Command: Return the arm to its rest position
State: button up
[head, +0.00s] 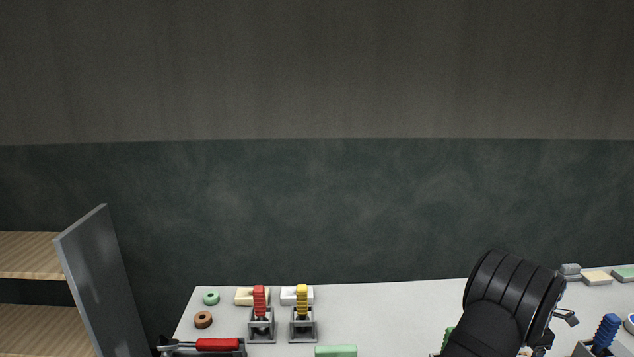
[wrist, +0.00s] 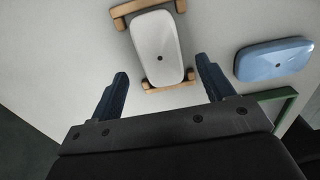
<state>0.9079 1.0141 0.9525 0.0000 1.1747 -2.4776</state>
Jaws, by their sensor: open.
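My gripper (wrist: 161,66) is open in the wrist view, its two dark blue fingers spread wide with nothing held between them. Ahead of the fingertips lies a white rounded piece (wrist: 157,38) with a small dark hole, resting on a light wooden holder (wrist: 120,10). The fingers show apart from the white piece; the height between them cannot be told. In the head view my black arm (head: 500,305) leans over the right part of the table, and it hides the fingers and what is beneath.
A blue rounded piece (wrist: 273,60) and a green frame (wrist: 289,105) are right of my gripper. The pale table (head: 400,310) holds red (head: 259,300) and yellow (head: 302,300) ribbed tools in grey stands, a red-handled tool (head: 217,344), and a blue ribbed tool (head: 606,332). A grey panel (head: 100,280) stands left.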

jog(key=shift+f, duration=1.5)
notch_tip(320, 180, up, 10)
jog(key=r, duration=0.1)
notch_tip(320, 180, down, 12)
jog(key=shift+f, duration=0.25)
jog(key=r, duration=0.5)
jog(key=shift+s+d+r, duration=0.15)
jog(key=shift+s, duration=0.2)
jog(key=s+d+r, duration=0.2)
jog(key=s+r, duration=0.5)
jog(key=s, duration=0.4)
jog(key=s+d+f+m, duration=0.2)
jog(key=s+m, duration=1.1)
jog(key=m, duration=0.5)
jog(key=shift+f, duration=0.4)
